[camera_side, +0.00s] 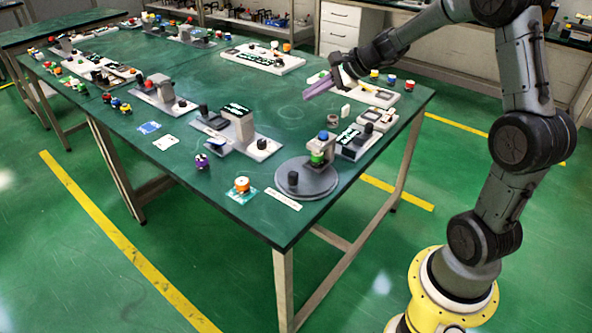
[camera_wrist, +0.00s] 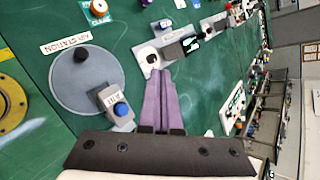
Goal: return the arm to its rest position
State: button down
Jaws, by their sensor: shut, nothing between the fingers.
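My gripper (camera_side: 319,87) is above the right part of the green table (camera_side: 270,120) in the side view. Its purple fingers point left and downward, with nothing between them. In the wrist view my gripper (camera_wrist: 163,75) shows its two purple fingers side by side and shut. The arm reaches in from the right of the side view, bent at its joints, with the gripper clear of the table top.
A grey round plate (camera_side: 306,180) with a black knob stands at the table's near corner. A grey block device (camera_side: 238,128) stands left of it. Several small devices with colored knobs cover the table. Patches of green surface lie bare between them.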

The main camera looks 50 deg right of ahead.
jog(key=s+a+r+n+y, duration=0.1)
jog(key=s+a+r+n, duration=0.25)
jog(key=a, duration=0.25)
jog(key=s+a+r+n+g, duration=0.1)
jog(key=s+a+r+n, duration=0.25)
jog(key=a, duration=0.25)
jog(key=s+a+r+n+y, duration=0.1)
jog(key=s+a+r+n, duration=0.2)
jog(key=s+a, duration=0.25)
jog(key=s+a+f+n+g+h, duration=0.1)
jog(key=s+a+n, duration=0.4)
jog(key=s, duration=0.4)
jog(key=s+d+f+n+g+h, duration=0.2)
jog(key=s+d+f+n+h, duration=0.1)
jog(key=s+d+f+n, duration=0.3)
jog(key=s+n, duration=0.1)
jog(key=s, duration=0.1)
jog(key=shift+s+d+f+n, duration=0.2)
jog(key=shift+s+f+n, duration=0.05)
jog(key=shift+s+n, duration=0.15)
